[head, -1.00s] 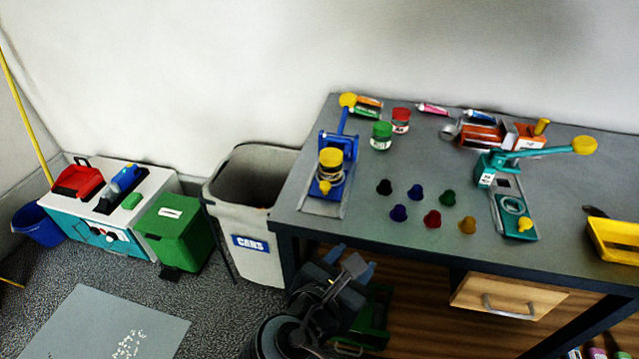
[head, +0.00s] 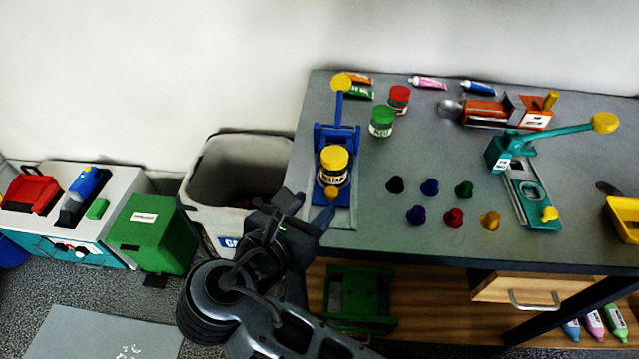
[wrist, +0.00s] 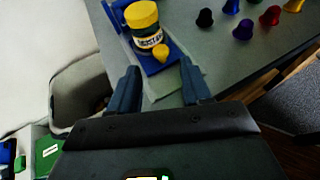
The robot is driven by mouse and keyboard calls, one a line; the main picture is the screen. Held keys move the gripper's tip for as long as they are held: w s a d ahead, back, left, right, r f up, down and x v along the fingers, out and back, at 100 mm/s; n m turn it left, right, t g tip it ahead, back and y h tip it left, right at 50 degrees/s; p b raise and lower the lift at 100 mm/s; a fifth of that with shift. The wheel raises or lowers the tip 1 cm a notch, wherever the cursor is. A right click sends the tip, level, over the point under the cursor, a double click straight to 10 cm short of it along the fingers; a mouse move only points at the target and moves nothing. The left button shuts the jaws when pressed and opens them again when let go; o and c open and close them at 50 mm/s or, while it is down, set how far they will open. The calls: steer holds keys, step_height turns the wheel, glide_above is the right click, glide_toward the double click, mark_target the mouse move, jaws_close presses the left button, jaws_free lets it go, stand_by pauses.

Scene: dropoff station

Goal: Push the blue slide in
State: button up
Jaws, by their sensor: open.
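The blue press (head: 335,135) stands at the left end of the table, with a yellow-knobbed lever above it. Its blue slide (wrist: 148,64) extends out of the front and carries a jar with a yellow lid (head: 333,160). A small yellow-orange knob (head: 331,193) is at the slide's front end, and this knob also shows in the wrist view (wrist: 160,52). My gripper (wrist: 159,85) is open and empty. It is at the table's front left edge, just short of the knob, which lies ahead between the finger lines. I cannot tell whether a finger touches the slide.
A teal press (head: 530,185) with its own slide stands to the right. Several coloured knob-like pieces (head: 453,218) lie between. Green (head: 382,122) and red-lidded (head: 399,99) jars stand behind. A grey bin (head: 215,175) is beside the table, left of my arm.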

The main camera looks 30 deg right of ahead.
mark_target(332, 191)
steer(key=x, duration=0.6)
steer(key=shift+w+d+f, duration=0.15)
steer(key=shift+d, duration=0.15)
steer(key=shift+c, duration=0.2)
jaws_close()
